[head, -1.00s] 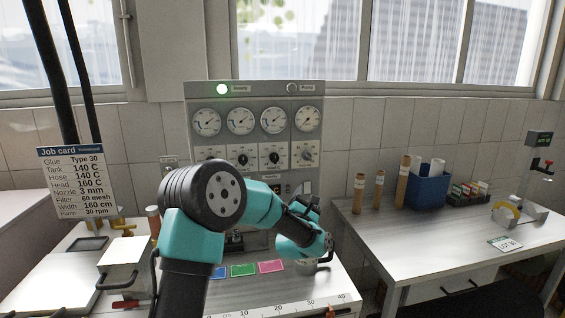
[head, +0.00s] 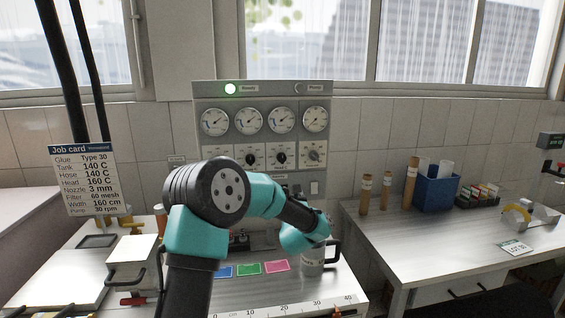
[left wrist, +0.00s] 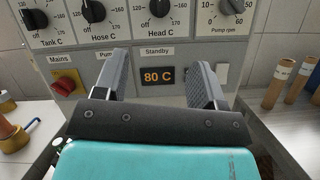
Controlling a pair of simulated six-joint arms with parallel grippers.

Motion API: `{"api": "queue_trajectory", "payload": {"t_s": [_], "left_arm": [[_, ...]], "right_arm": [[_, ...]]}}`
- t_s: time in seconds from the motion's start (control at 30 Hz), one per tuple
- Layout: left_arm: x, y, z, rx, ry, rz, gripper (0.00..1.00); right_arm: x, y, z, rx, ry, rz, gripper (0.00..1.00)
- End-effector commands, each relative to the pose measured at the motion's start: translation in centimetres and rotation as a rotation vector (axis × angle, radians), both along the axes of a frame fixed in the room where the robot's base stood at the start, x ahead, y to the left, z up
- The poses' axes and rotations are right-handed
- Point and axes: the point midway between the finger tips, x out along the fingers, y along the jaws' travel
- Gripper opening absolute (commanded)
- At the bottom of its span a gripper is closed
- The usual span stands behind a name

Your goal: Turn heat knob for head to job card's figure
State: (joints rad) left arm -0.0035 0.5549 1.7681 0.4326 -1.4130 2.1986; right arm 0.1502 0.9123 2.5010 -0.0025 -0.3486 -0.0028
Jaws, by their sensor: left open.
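The Head C knob (left wrist: 160,8) is a black knob cut by the top edge of the left wrist view. In the head view it is the third knob (head: 281,157) from the left on the grey panel. Its exact setting is too small to read. The job card (head: 85,180) reads Head 160 C. My left gripper (left wrist: 159,60) is open and empty, its fingers below the Head knob, on either side of an orange display (left wrist: 158,77) reading 80 C. In the head view my arm hides most of that gripper. My right gripper is out of view.
Tank C (left wrist: 33,18), Hose C (left wrist: 92,11) and Pump rpm (left wrist: 231,6) knobs sit close beside the Head knob. A red Mains switch (left wrist: 67,82) is at lower left. Coloured cards and a metal mug (head: 313,258) are on the bench below. A blue bin (head: 436,192) stands at right.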

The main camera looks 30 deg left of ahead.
Motion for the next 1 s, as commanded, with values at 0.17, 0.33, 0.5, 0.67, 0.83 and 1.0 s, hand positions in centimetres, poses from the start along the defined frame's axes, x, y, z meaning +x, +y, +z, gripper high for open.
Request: {"api": "queue_trajectory", "payload": {"t_s": [0.17, 0.33, 0.5, 0.67, 0.83, 1.0], "left_arm": [[2.0, 1.7, 1.0, 0.0, -0.002, 0.002, 0.64], [4.1, 3.3, 2.1, 0.001, -0.002, 0.001, 0.64], [6.1, 4.8, 3.1, 0.001, -0.001, 0.001, 0.64], [7.8, 6.2, 3.9, 0.001, -0.001, 0.001, 0.64], [9.5, 7.5, 4.8, 0.001, -0.001, 0.001, 0.64], [10.7, 8.4, 5.5, 0.001, -0.001, 0.0, 0.64]], "right_arm": [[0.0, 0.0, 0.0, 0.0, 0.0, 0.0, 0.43], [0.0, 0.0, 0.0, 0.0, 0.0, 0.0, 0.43], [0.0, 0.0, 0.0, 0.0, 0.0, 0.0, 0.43], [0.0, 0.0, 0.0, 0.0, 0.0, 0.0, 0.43], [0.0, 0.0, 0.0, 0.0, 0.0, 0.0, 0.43], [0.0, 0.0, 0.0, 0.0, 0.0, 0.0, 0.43]]}}
